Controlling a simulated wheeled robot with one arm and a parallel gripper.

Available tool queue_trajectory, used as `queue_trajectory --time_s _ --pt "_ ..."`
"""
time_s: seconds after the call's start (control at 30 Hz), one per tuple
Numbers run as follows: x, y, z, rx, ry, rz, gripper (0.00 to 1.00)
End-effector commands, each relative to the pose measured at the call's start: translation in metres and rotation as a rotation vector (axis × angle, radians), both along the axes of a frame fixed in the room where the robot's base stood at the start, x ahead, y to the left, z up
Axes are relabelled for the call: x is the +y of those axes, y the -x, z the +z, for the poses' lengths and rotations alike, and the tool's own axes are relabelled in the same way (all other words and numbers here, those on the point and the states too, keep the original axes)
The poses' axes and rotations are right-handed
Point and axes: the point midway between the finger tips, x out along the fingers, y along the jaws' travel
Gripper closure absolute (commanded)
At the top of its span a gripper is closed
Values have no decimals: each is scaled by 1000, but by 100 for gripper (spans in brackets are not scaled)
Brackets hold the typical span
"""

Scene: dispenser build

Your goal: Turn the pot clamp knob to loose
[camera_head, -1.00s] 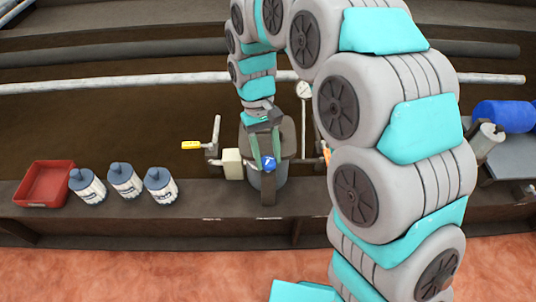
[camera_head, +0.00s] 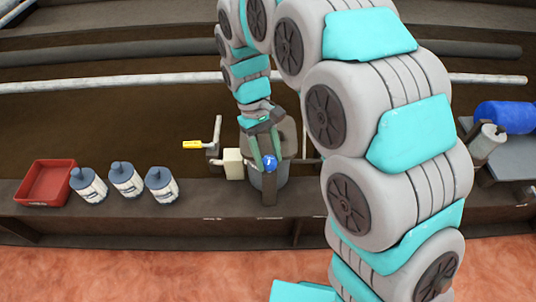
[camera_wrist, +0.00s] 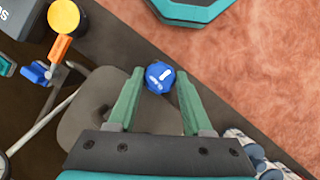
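The pot clamp knob (camera_head: 270,163) is small, round and blue with a white mark, on a dark post at the front of the dark grey pot (camera_head: 287,135). It also shows in the wrist view (camera_wrist: 160,77), at the tips of my gripper (camera_wrist: 160,88). The two green fingers are apart, one on each side of the knob, with a visible gap to it at the left and little or no gap at the right. In the head view, my gripper (camera_head: 265,158) reaches down to the knob from above. Whether a finger touches the knob I cannot tell.
A yellow-handled lever (camera_head: 193,145) and a cream box (camera_head: 233,164) sit left of the pot. Several white bottles with blue-grey tops (camera_head: 126,181) and a red tray (camera_head: 42,183) stand farther left. A blue cylinder (camera_head: 506,117) lies at the right.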

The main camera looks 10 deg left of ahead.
Motion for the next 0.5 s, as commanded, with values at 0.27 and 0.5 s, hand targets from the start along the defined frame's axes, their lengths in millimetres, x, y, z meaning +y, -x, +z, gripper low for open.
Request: queue_trajectory --time_s 0.27,0.5 --pt "0 0 0 1 1 0 23" --pt "0 0 1 0 0 -1 23"
